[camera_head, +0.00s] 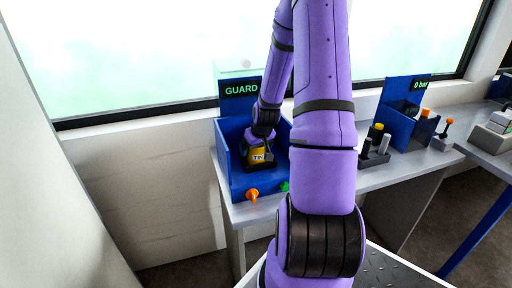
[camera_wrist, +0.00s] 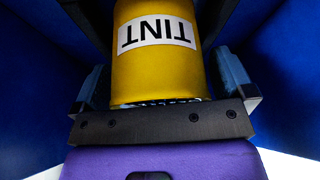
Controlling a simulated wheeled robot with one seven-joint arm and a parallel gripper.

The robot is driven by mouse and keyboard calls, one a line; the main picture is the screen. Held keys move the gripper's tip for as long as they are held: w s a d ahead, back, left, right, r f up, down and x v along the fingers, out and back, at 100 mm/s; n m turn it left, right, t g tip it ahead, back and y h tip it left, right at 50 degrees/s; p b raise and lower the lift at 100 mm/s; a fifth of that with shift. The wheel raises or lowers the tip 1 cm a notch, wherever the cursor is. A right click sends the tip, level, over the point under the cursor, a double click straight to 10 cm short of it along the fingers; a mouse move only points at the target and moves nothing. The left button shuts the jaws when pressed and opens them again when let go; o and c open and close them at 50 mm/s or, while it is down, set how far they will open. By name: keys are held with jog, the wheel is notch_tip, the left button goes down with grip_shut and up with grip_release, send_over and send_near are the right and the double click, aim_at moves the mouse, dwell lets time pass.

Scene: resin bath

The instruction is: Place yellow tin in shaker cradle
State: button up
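The yellow tin (camera_head: 257,155) with a white TINT label sits inside the blue box marked GUARD (camera_head: 225,166). In the wrist view the yellow tin (camera_wrist: 157,72) is large and its label reads upside down. My gripper (camera_wrist: 163,80) is open, with one finger on each side of the tin and narrow dark gaps between. In the head view my gripper (camera_head: 263,141) is low in the box at the tin, partly hidden by my arm. Dark parts show around the tin's base, but the cradle's shape cannot be made out.
Blue box walls rise close on both sides of my gripper. An orange knob (camera_head: 252,195) and a green knob (camera_head: 285,187) are on the box's front. Right of my arm stand a dark rack (camera_head: 374,158) with cylinders and a blue unit (camera_head: 396,115) reading 0 bar.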

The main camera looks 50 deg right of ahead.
jog(key=v, duration=1.2)
jog(key=s+a+r+n, duration=0.1)
jog(key=a+r, duration=0.6)
jog(key=a, duration=0.2)
jog(key=s+a+r+n, duration=0.1)
jog(key=a+r+n, duration=0.1)
jog(key=a+r, duration=0.6)
jog(key=s+a+r+n+t+y, duration=0.1)
jog(key=s+a+r, duration=0.5)
jog(key=s+a, duration=0.6)
jog(key=shift+s+r+y, duration=0.15)
jog(key=shift+s+y, duration=0.1)
jog(key=shift+y, duration=0.15)
dwell(0.5)
